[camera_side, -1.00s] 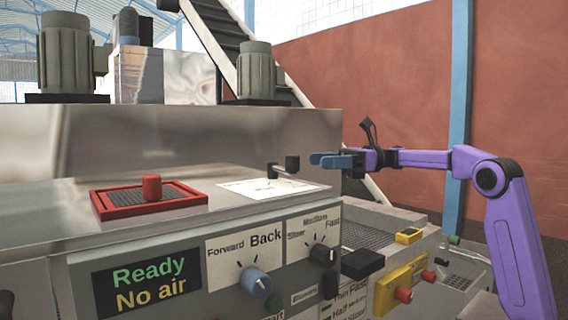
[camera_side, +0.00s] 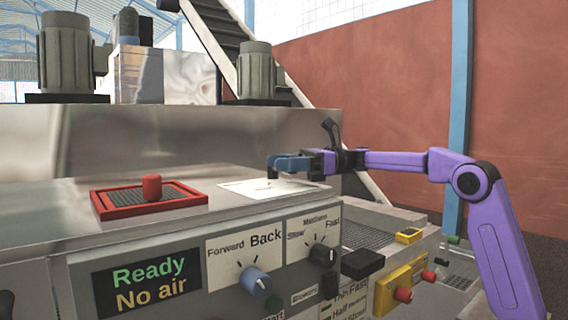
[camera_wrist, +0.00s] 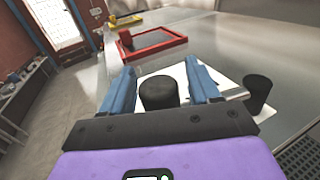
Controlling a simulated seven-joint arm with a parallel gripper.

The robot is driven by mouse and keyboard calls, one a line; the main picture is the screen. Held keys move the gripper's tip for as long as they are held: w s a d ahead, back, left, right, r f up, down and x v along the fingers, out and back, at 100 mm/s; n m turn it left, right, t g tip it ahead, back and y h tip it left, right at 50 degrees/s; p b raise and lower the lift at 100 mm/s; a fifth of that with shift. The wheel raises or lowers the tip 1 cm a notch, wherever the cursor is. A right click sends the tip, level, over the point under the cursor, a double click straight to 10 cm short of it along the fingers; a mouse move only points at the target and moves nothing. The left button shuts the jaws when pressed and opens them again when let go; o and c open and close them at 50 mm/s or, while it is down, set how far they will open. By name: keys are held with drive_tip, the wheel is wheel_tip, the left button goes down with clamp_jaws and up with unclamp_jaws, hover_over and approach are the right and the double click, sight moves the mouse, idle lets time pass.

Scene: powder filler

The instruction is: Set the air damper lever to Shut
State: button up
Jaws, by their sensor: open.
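The air damper lever (camera_side: 271,174) stands on a white label plate (camera_side: 245,187) on top of the machine; in the side view my gripper (camera_side: 275,162) covers most of it. In the wrist view my gripper (camera_wrist: 160,67) is open, with one blue finger on each side of a black upright knob (camera_wrist: 158,93). Gaps show beside the knob, so it looks ungripped. A second black cylinder (camera_wrist: 258,92) stands outside the right finger, at the end of a short grey rod. I cannot tell which of the two is the lever's handle. The position lettering is unreadable.
A red-framed tray (camera_side: 178,199) with a red knob lies left of the plate. Below, the front panel carries a blue-grey Forward/Back dial (camera_side: 255,281) and a black speed dial (camera_side: 322,256). A grey motor (camera_side: 258,72) stands behind. The metal top between tray and plate is clear.

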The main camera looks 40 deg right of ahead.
clamp_jaws()
drive_tip(key=shift+a, duration=0.15)
drive_tip(key=shift+w+a+m+t+h, duration=0.2)
drive_tip(key=shift+a+m+t+h, duration=0.35)
drive_tip(key=shift+t, duration=0.25)
drive_tip(key=shift+w+a+m+t+h, duration=0.25)
drive_tip(key=shift+a+m+t, duration=0.1)
drive_tip(key=shift+m+t, duration=0.4)
drive_tip(key=a+m+t+h, duration=0.1)
drive_tip(key=w+m+t+h, duration=0.1)
drive_tip(key=t, duration=0.1)
drive_tip(key=shift+w+a+h, duration=0.2)
drive_tip(key=shift+a+h, duration=0.15)
drive_tip(key=shift+h, duration=0.05)
drive_tip(key=shift+w+a+m+t+h, duration=0.4)
drive_tip(key=shift+w+m+t+h, duration=0.25)
drive_tip(key=shift+m+t+h, duration=0.35)
drive_tip(key=shift+w+a+m+t+h, duration=0.4)
drive_tip(key=shift+w+m+t+h, duration=0.25)
drive_tip(key=shift+m+h, duration=0.4)
drive_tip(key=shift+w+a+m+t+h, duration=0.15)
drive_tip(key=shift+w+m+t+h, duration=0.25)
drive_tip(key=shift+h, duration=0.55)
drive_tip(key=shift+w+a+m+t+h, duration=0.2)
drive_tip(key=shift+w+m+h, duration=0.4)
drive_tip(key=shift+h, duration=0.3)
drive_tip(key=shift+m+h, duration=0.25)
drive_tip(key=shift+h, duration=0.05)
drive_tip(key=shift+r, duration=0.1)
